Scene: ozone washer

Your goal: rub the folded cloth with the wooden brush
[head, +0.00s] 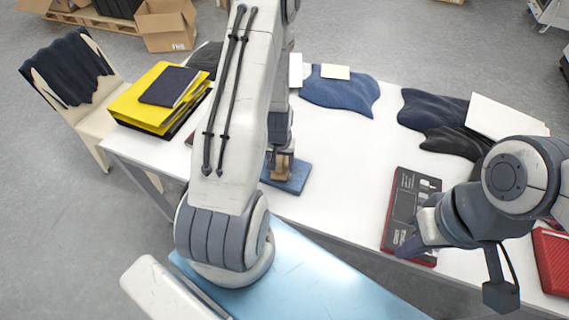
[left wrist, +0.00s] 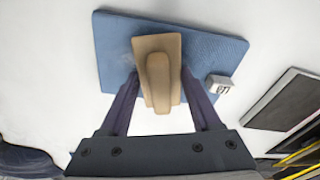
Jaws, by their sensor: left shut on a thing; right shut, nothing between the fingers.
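The folded cloth (head: 297,181) is a flat blue rectangle on the white table; in the left wrist view it (left wrist: 113,45) fills the upper middle, with a small pale tag (left wrist: 219,85) at its edge. The wooden brush (left wrist: 158,70) is light tan with a raised grip. My left gripper (left wrist: 161,84) is shut on the brush, fingers on either side. In the head view the brush (head: 281,165) stands over the cloth, partly hidden by my arm; I cannot tell whether its underside presses on it. My right gripper (head: 409,246) is shut and empty near the black and red case.
The black and red case (head: 412,190) lies right of the cloth. Dark clothes (head: 435,108), a blue garment (head: 343,93) and a pale board (head: 503,118) lie farther back. Yellow folders (head: 150,105) are at the left. The table between cloth and case is clear.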

